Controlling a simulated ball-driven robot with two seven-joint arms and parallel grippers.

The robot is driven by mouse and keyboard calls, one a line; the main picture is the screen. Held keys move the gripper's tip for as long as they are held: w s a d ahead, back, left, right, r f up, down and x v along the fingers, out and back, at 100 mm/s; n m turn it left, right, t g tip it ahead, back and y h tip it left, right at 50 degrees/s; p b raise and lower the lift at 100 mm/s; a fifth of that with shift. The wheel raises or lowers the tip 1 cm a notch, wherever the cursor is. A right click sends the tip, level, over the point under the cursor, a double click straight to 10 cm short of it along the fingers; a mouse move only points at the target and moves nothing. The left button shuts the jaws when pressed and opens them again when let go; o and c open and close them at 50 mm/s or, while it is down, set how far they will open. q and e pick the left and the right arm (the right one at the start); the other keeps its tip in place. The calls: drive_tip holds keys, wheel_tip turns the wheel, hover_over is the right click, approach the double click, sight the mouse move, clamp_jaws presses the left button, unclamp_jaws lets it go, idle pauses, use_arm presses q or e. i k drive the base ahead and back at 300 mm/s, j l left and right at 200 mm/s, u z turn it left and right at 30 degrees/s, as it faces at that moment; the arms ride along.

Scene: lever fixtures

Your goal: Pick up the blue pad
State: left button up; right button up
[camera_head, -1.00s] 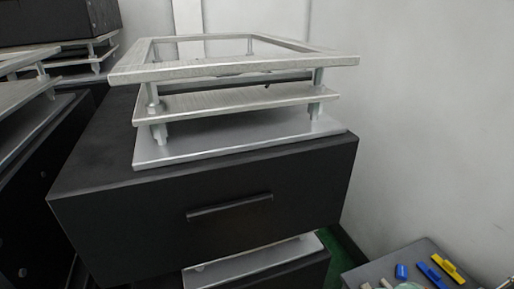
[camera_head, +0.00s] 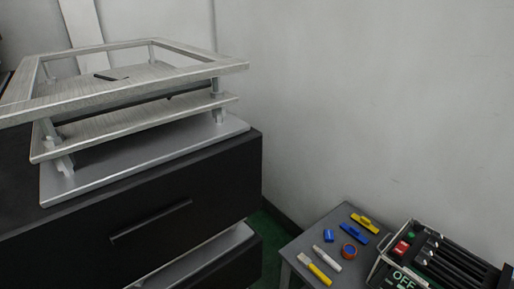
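One is a small blue block (camera_head: 328,235). The other is a longer blue bar (camera_head: 354,233) beside a yellow bar (camera_head: 364,222). I cannot tell for certain which of them is the blue pad. Neither of my grippers is in view.
The grey table (camera_head: 296,254) also holds an orange-red ring (camera_head: 348,251), a white marker-like item (camera_head: 323,258) and a yellow-handled tool (camera_head: 319,273). A lever panel marked OFF (camera_head: 404,279) stands at right. A dark drawer cabinet (camera_head: 190,183) with a metal-framed stack fills the left.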

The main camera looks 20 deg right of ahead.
sight(329, 233)
drive_tip(key=z, duration=1.25)
